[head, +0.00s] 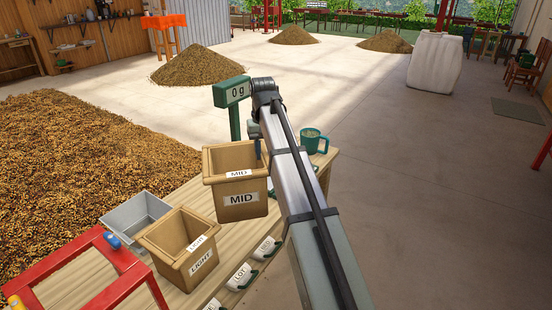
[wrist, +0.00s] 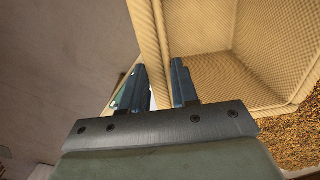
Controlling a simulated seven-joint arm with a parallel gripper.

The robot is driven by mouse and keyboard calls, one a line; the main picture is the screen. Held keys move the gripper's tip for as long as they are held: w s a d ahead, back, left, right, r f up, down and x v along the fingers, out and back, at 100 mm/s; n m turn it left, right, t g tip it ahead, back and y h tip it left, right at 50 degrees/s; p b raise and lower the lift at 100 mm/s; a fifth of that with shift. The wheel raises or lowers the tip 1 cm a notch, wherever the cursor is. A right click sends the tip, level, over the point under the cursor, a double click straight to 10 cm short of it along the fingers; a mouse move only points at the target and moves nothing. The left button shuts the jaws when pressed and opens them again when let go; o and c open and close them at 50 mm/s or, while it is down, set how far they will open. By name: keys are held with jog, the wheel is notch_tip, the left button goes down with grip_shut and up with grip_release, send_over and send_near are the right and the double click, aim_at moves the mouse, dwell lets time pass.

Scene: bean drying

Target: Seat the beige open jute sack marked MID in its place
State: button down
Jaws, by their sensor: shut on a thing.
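The beige open jute sack marked MID (head: 220,163) is upright at the middle of the head view, above or on the wooden table; I cannot tell whether its base touches. Its inside looks empty in the wrist view (wrist: 205,25). My gripper (head: 259,150) is at the sack's right rim, largely hidden by my arm. In the wrist view, the fingers (wrist: 160,88) are shut on the sack's wall, one on each side. The sack's place is not clearly visible; the table behind the sack is hidden.
A sack marked LIGHT (head: 183,240) stands nearer on the table (head: 185,193), beside a grey tray (head: 120,218) and red frame (head: 80,262). A green scale display (head: 232,92) reads 0 g. A green mug (head: 313,142) is right of my arm; labelled white scoops (head: 240,277) line the front edge.

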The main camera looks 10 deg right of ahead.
jog(key=w+a+r+n, duration=0.1)
jog(key=a+r+n, duration=0.1)
jog(key=a, duration=0.4)
jog(key=w+a+r+n, duration=0.2)
jog(key=a+n, duration=0.1)
jog(key=a, duration=0.3)
jog(key=w+a+r+n, duration=0.1)
jog(key=a+r+n, duration=0.1)
jog(key=a, duration=0.4)
jog(key=shift+w+a+n, duration=0.15)
jog(key=shift+a+n, duration=0.25)
jog(key=shift+n, duration=0.3)
jog(key=s+a+r+n, duration=0.1)
jog(key=a+r+n, duration=0.25)
jog(key=a, duration=0.65)
jog(key=s+a+r+n, duration=0.1)
jog(key=a+r+n, duration=0.1)
jog(key=a+n, duration=0.5)
jog(key=n, duration=0.8)
send_over(61, 262)
jog(key=f, duration=0.1)
jog(key=shift+f, duration=12.05)
jog(key=c, duration=0.8)
grip_release()
jog(key=shift+r, duration=0.1)
